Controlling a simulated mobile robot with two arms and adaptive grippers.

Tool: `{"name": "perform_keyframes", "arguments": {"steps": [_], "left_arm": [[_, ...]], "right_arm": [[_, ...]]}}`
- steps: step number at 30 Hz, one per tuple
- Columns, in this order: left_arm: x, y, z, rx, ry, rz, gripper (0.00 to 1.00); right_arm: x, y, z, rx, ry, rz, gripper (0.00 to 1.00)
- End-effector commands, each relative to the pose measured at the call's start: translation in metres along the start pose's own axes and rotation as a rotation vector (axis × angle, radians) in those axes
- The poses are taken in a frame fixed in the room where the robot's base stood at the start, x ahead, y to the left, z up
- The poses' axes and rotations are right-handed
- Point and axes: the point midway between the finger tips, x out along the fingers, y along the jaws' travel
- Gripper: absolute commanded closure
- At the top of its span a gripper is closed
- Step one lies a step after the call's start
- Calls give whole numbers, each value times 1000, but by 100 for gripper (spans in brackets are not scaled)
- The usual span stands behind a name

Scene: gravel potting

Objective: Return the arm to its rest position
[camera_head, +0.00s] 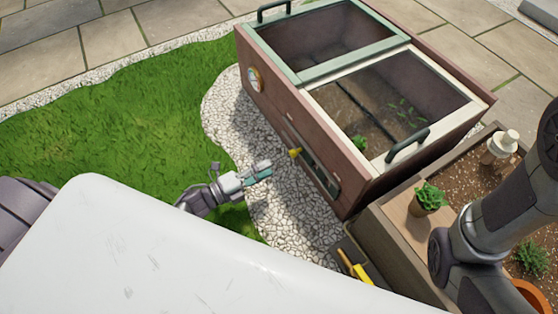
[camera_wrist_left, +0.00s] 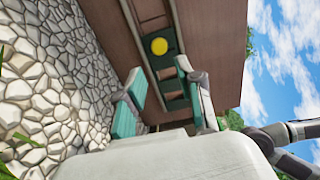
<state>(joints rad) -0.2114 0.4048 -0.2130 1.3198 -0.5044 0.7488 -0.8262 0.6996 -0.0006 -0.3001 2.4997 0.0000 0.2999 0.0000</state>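My left gripper (camera_head: 258,172) is out over the pale gravel, in front of the brown cold frame's side wall. It also shows in the left wrist view (camera_wrist_left: 165,92), where its two teal-padded fingers stand apart with nothing between them. A yellow knob (camera_head: 295,153) sits on a slotted panel in that wall, just beyond the fingertips. The knob shows in the wrist view (camera_wrist_left: 159,46) too, apart from the fingers. My right arm comes in at the right edge of the head view; its gripper is not visible.
The cold frame (camera_head: 345,165) has a green-framed lid and a cream-framed lid, each with a handle. A wooden planter box (camera_head: 395,250) holds a potted succulent (camera_head: 429,198) and a pale bottle (camera_head: 499,147). A yellow-handled tool (camera_head: 360,272) lies low beside it. Grass (camera_head: 110,130) lies left.

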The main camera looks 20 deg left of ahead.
Motion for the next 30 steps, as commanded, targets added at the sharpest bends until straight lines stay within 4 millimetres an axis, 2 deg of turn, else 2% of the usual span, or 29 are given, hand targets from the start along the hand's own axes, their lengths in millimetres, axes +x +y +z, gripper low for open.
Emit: {"name": "perform_keyframes", "arguments": {"steps": [3, 6, 23, 26, 29, 30], "left_arm": [[-14, 0, 0, 0, 1, 1, 63], [-18, 0, 0, 0, 0, -1, 63], [-19, -1, 0, -1, 0, -2, 63], [-14, -16, -5, -21, 5, -28, 63], [0, -59, -17, -83, 20, -101, 63], [6, -83, -24, -121, 29, -145, 63]], "right_arm": [[0, 0, 0, 0, 1, -1, 60], [0, 0, 0, 0, 1, -1, 60], [0, 0, 0, 0, 1, -1, 60], [1, 2, 5, 1, -13, 4, 60], [1, 6, 17, 5, -46, 15, 60], [1, 8, 24, 8, -64, 22, 60]]}}
